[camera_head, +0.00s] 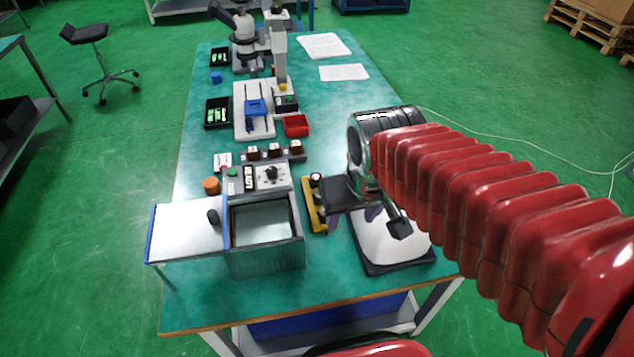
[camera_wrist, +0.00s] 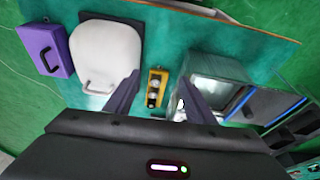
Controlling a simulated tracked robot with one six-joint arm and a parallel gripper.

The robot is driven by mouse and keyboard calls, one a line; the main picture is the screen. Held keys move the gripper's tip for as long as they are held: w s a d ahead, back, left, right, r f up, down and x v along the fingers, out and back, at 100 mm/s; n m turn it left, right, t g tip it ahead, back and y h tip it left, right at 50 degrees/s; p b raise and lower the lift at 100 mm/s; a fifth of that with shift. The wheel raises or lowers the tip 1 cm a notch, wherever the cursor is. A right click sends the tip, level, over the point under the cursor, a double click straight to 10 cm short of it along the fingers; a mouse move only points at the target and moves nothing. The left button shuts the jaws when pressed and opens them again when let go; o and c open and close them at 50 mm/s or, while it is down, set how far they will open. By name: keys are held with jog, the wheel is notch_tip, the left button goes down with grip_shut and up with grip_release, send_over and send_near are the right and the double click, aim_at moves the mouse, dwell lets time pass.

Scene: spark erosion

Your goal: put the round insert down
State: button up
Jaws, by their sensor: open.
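My gripper (camera_wrist: 158,94) is open, its two dark fingers spread wide with nothing between their tips. In the head view my gripper (camera_head: 352,220) hangs over the front right of the green table. Beyond the fingers lies a yellow holder (camera_wrist: 163,74) bearing small round pieces in a row; it also shows in the head view (camera_head: 317,217), partly hidden by my gripper. A pale round piece with a dark middle (camera_head: 316,180) sits at its far end. I cannot tell for sure which piece is the round insert.
An open-topped tank (camera_head: 304,238) stands left of the holder, with a flat metal plate (camera_head: 185,232) beside it. A white rounded pad (camera_head: 382,251) lies to the right. A purple case (camera_wrist: 45,50) is beside the pad in the wrist view. An orange round piece (camera_head: 211,186) stands behind the plate.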

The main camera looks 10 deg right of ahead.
jog(key=w+a+f+m, duration=0.1)
jog(key=w+f, duration=0.2)
jog(key=w, duration=0.9)
jog(key=w+f+m+t, duration=0.1)
jog(key=w+f, duration=0.3)
jog(key=w, duration=0.9)
jog(key=shift+a+h, duration=0.35)
jog(key=shift+h, duration=0.05)
send_over(316, 177)
jog(key=s, duration=0.3)
jog(key=shift+w+a+f, duration=0.1)
jog(key=shift+a+f, duration=0.1)
jog(key=shift+f, duration=1.8)
jog(key=shift+w+a+f, duration=0.1)
jog(key=shift+a+f, duration=0.05)
jog(key=shift+f, duration=1.85)
jog(key=shift+f, duration=0.1)
jog(key=shift+x, duration=2.5)
jog(key=shift+w+d, duration=0.1)
